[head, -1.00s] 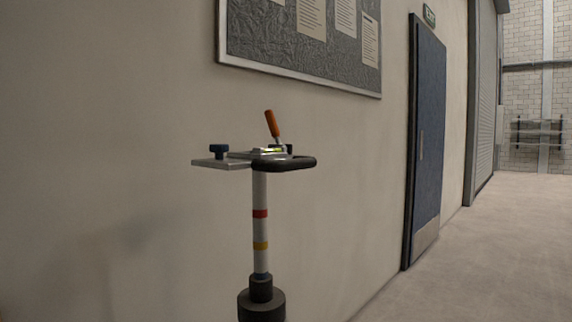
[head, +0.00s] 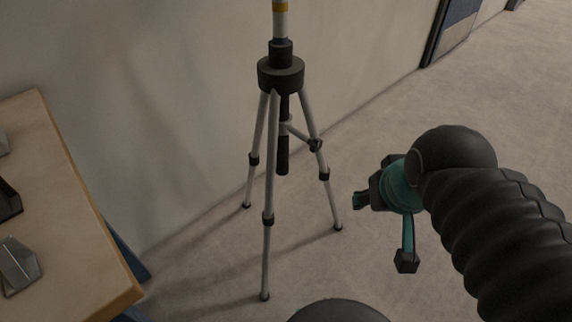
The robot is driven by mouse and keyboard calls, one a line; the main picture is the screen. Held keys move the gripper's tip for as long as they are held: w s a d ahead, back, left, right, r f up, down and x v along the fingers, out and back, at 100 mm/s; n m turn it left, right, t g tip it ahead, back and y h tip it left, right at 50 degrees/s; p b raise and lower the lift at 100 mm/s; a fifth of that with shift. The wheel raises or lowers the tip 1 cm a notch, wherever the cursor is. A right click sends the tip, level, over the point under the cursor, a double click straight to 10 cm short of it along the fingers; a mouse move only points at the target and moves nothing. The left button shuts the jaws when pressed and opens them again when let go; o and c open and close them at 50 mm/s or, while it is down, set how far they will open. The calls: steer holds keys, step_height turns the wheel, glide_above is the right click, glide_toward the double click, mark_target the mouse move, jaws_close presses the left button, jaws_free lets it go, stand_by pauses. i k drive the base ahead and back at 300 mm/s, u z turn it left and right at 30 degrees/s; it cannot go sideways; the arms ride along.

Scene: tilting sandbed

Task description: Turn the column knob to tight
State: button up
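A tripod stands on the floor left of centre in the head view, with grey legs (head: 268,185) and a dark round collar (head: 281,74) on top. A pale column (head: 280,20) with a yellow band rises from the collar and leaves the top of the picture. A small dark knob-like part (head: 316,145) sits at the right leg, by a brace; I cannot tell if it is the column knob or how tight it is. My gripper (head: 382,232) is right of the tripod, apart from it. Its fingers are spread with nothing between them.
A wooden table (head: 88,215) with metal and dark items (head: 14,262) is at the left. The wall (head: 180,60) is close behind the tripod. Open floor (head: 480,90) lies to the right. A blue door (head: 455,25) is at the top right.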

mark_target(316, 145)
steer(key=u, duration=2.1)
steer(key=k, duration=0.8)
steer(key=z, duration=1.8)
